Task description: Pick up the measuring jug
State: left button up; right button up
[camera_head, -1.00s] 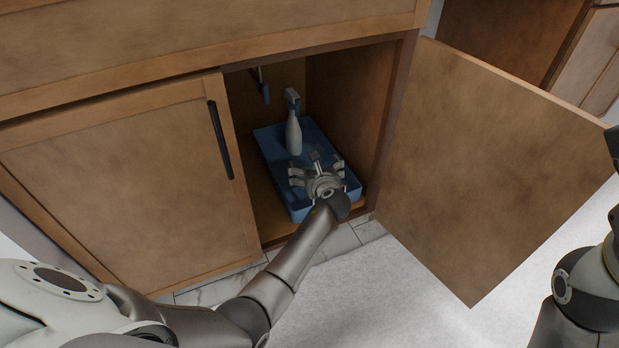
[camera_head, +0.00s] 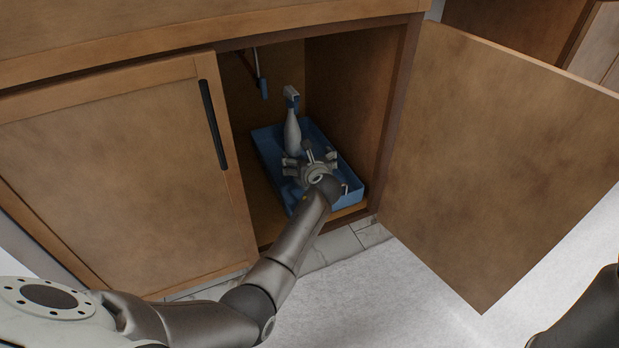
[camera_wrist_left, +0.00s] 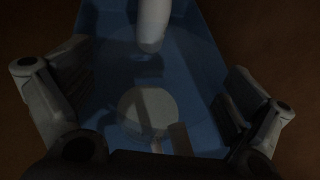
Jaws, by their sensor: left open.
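A pale, round, see-through shape with a bar-like part at its lower right, which looks like the measuring jug (camera_wrist_left: 148,108), sits low in the blue tray in the left wrist view. It is dim there, and my gripper and wrist mostly hide that spot in the head view. My left gripper (camera_head: 309,165) is open over the tray inside the cabinet. In the wrist view its fingers (camera_wrist_left: 155,95) are spread to either side of the jug, with nothing held. Contact cannot be told. My right gripper is out of view.
The blue tray (camera_head: 268,147) lies on the cabinet floor. A white spray bottle (camera_head: 292,132) stands in it just beyond my left gripper; its base also shows in the wrist view (camera_wrist_left: 153,25). The right cabinet door (camera_head: 500,150) is open; the left door (camera_head: 120,180) is shut.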

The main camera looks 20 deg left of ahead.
pick_arm(q)
jog(key=shift+c, duration=0.3)
jog(key=c, duration=1.4)
jog(key=shift+r+p, duration=0.3)
